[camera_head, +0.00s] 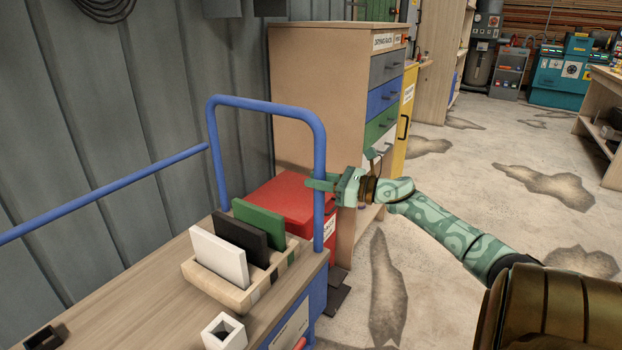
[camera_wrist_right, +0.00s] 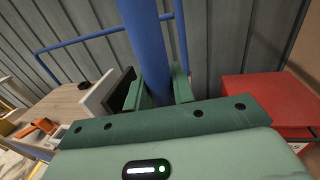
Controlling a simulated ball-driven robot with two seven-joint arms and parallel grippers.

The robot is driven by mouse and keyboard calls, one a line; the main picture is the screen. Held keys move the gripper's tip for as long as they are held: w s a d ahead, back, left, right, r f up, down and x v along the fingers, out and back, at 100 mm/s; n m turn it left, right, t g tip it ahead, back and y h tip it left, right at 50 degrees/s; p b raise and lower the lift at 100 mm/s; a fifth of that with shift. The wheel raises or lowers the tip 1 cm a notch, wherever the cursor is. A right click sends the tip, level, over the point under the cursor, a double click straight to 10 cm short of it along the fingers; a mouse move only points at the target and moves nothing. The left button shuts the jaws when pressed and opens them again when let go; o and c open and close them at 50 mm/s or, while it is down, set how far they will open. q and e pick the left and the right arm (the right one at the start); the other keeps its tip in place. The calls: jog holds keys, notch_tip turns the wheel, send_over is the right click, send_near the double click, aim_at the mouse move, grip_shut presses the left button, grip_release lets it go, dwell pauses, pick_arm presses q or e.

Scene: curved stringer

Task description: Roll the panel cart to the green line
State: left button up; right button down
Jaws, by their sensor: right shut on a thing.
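The panel cart (camera_head: 150,281) stands at the lower left of the head view, with a wooden top and a blue tube handle (camera_head: 265,103) at its far end. My right gripper (camera_head: 319,186) is shut on the right upright of this handle. In the right wrist view the blue upright (camera_wrist_right: 147,45) passes between the green fingers. A wooden rack (camera_head: 222,287) on the cart holds a white, a black and a green panel (camera_head: 258,219), all upright. My left gripper is out of view. No green line shows in either view.
A red box (camera_head: 285,202) stands close behind the cart's handle, before a drawer cabinet (camera_head: 320,90). A grey ribbed wall (camera_head: 90,110) runs along the left. Stained concrete floor (camera_head: 465,185) lies open to the right. A small white square holder (camera_head: 224,332) sits on the cart.

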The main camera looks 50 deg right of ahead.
jog(key=shift+d+r, duration=0.15)
jog(key=shift+d, duration=0.1)
jog(key=c, duration=1.6)
grip_release()
jog(key=o, duration=0.4)
jog(key=shift+d, duration=0.1)
